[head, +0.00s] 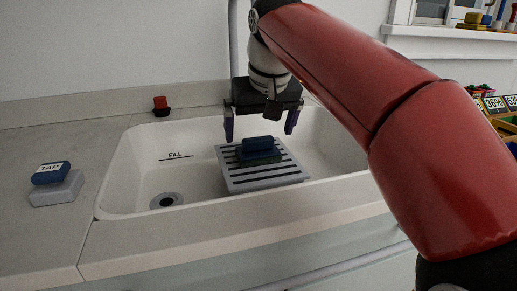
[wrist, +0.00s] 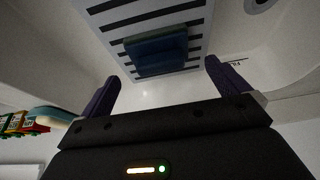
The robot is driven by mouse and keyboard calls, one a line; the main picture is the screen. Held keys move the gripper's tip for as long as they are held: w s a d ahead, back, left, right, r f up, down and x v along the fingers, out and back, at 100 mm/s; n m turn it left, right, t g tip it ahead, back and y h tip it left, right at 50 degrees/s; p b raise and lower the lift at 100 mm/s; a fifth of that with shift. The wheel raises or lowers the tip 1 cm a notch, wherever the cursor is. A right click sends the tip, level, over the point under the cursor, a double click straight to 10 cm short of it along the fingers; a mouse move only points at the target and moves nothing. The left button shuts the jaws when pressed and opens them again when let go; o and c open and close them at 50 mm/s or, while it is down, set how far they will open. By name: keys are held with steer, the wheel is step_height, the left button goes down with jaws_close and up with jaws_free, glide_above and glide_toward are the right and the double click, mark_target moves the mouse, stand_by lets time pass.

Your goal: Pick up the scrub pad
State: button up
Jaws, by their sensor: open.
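The scrub pad (head: 258,145) appears as a blue block over a dark green layer, lying on a slatted grey rack (head: 236,184) in the white sink. In the wrist view the scrub pad (wrist: 156,50) shows as a dark blue-green block on the striped rack (wrist: 195,22). My gripper (head: 259,136) is over the rack, its two purple fingers apart on either side of the pad in the head view, with nothing between them. In the wrist view my gripper (wrist: 164,72) is open and the pad lies beyond the fingertips, apart from them.
The sink (head: 140,180) has a drain (head: 167,201) at left and raised walls around the rack. A blue block marked TAP on a grey base (head: 57,187) sits on the left counter. A small red and black object (head: 161,106) stands on the sink's back edge.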

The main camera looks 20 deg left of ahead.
mark_target(258, 138)
steer(key=b+x, duration=0.1)
steer(key=x, duration=0.4)
steer(key=c, duration=1)
steer(key=shift+r, duration=0.1)
steer(key=shift+r, duration=0.1)
